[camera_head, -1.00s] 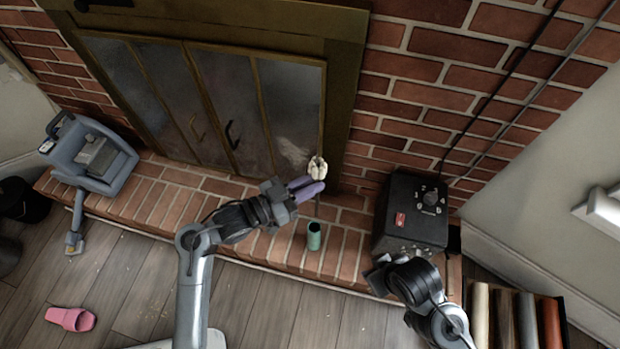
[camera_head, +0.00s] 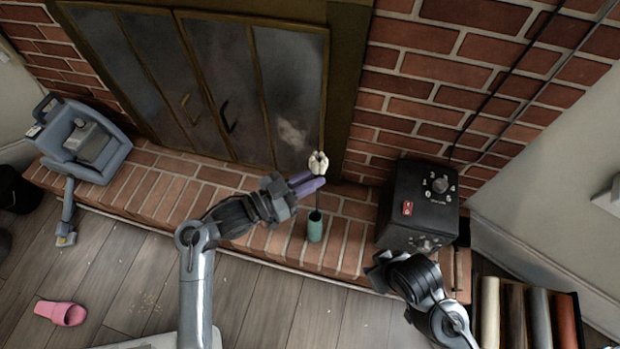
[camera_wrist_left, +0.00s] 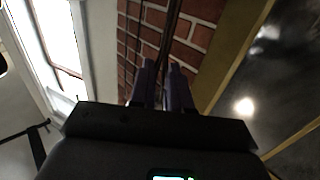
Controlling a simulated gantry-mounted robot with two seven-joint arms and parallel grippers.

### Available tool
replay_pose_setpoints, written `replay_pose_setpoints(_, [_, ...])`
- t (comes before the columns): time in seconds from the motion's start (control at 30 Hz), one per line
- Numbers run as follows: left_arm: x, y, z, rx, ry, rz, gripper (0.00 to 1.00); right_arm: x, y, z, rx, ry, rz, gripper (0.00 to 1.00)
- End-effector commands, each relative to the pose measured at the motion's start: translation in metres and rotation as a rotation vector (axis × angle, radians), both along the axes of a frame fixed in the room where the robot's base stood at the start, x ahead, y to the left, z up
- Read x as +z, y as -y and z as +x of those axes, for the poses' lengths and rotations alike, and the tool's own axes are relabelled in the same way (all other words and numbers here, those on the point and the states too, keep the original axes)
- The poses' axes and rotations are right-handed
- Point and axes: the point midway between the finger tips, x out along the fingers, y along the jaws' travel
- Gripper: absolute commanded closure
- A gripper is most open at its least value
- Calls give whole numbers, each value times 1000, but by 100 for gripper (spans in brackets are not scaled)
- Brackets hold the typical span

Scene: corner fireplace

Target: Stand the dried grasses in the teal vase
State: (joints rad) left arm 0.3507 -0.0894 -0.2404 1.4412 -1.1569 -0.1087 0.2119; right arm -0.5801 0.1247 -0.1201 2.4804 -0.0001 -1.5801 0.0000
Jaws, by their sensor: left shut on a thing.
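The dried grasses, with a pale tufted head (camera_head: 318,164) and a thin dark stem, stand roughly upright in my left gripper (camera_head: 308,186). Its purple fingers are shut on the stem below the head. The teal vase (camera_head: 315,229) stands upright on the brick hearth, just below the gripper. The stem's lower end meets the vase mouth in the head view; I cannot tell how far inside it is. In the left wrist view the dark stem (camera_wrist_left: 170,38) runs up between the fingers (camera_wrist_left: 165,85). My right gripper (camera_head: 378,272) is low near the black box, its fingers unclear.
The black box with dials (camera_head: 421,205) stands on the brick hearth (camera_head: 190,195), right of the vase. Glass fireplace doors (camera_head: 215,90) are behind. A blue-grey appliance (camera_head: 88,150) is at left, a pink slipper (camera_head: 61,312) on the floor, and rolled items (camera_head: 540,315) at lower right.

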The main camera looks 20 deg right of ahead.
Motion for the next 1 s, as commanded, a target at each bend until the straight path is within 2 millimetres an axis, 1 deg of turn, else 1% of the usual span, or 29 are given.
replay_pose_setpoints(0.03, [-6, 0, 0, 0, 0, 0, 100, -5, 0, 0, 0, -1, 0, 64])
replay_pose_setpoints(1.0, [-83, 0, 0, 0, 0, 0, 100, -45, -2, 0, -5, 0, 8, 64])
